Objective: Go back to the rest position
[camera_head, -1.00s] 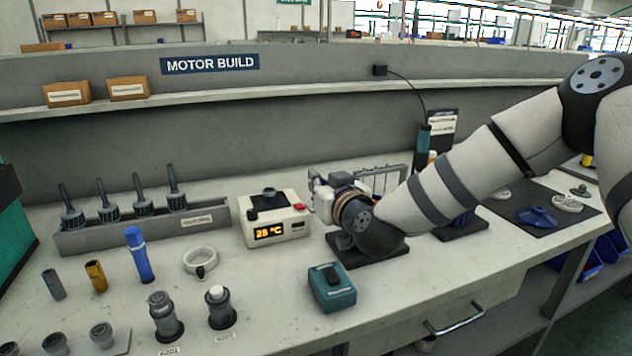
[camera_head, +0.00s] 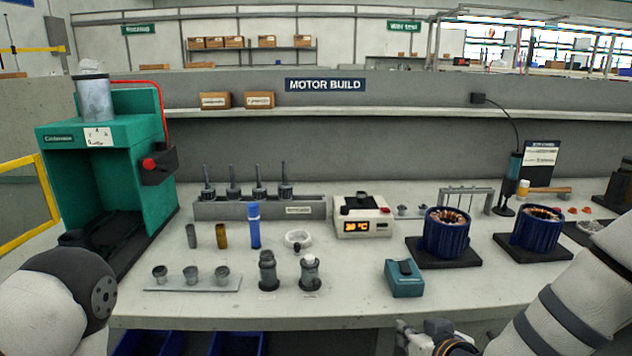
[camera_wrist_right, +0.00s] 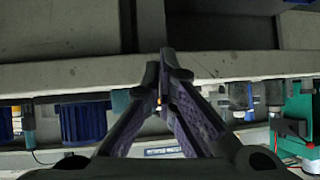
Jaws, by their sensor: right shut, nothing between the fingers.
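My right gripper (camera_head: 408,340) is at the bottom edge of the head view, in front of the bench's front edge. Its arm comes in from the lower right and partly cuts out of the picture. In the right wrist view the right gripper's fingertips (camera_wrist_right: 165,72) meet, with nothing held. The bench edge and the things on it lie behind the fingers there. My left arm shows as a rounded white and black link at the lower left of the head view. Its gripper is out of sight.
The workbench (camera_head: 340,308) runs across the view. A green press (camera_head: 100,150) stands at its left. A teal box (camera_head: 403,278) sits near the front edge, with two blue stators (camera_head: 446,236) on dark mats behind and to the right. Blue bins (camera_head: 237,344) show below the bench.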

